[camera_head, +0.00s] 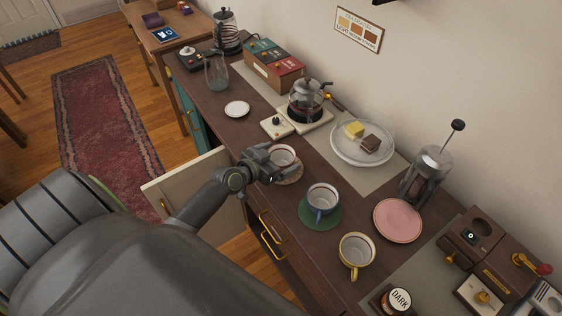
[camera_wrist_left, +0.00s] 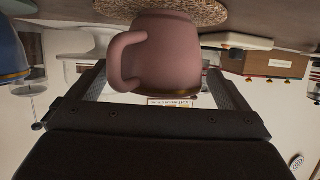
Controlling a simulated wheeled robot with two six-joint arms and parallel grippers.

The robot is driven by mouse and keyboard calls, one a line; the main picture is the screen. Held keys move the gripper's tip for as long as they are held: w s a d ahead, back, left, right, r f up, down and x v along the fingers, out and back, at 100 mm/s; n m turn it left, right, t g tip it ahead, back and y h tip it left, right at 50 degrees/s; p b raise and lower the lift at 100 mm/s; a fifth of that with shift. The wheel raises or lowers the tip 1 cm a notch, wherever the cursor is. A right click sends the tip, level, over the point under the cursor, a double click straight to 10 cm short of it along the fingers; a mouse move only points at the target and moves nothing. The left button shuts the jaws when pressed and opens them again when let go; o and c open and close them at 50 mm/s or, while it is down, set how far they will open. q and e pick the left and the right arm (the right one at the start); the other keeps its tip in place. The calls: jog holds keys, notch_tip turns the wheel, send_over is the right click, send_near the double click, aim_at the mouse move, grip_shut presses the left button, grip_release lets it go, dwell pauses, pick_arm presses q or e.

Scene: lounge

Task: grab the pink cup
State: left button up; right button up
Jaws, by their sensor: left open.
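The pink cup (camera_head: 283,156) stands upright on a round woven coaster (camera_head: 291,174) on the dark wooden counter, partly hidden by my left gripper. My left gripper (camera_head: 270,163) is at the cup's near side, low over the counter edge. In the left wrist view the picture is upside down, and the pink cup (camera_wrist_left: 160,52) fills the upper middle, with its handle on the left. The open fingers of the left gripper (camera_wrist_left: 160,88) reach along both sides of the cup. I cannot tell whether they touch it. My right gripper is not in view.
A blue cup (camera_head: 322,198) on a green coaster (camera_head: 319,217) and a yellow cup (camera_head: 356,250) stand to the right. A glass coffee maker (camera_head: 305,100) and a plate with cakes (camera_head: 363,151) stand behind. An open cabinet door (camera_head: 185,181) lies below the arm.

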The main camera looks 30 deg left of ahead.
pick_arm(q)
jog(key=shift+c, duration=0.2)
jog(key=c, duration=1.1)
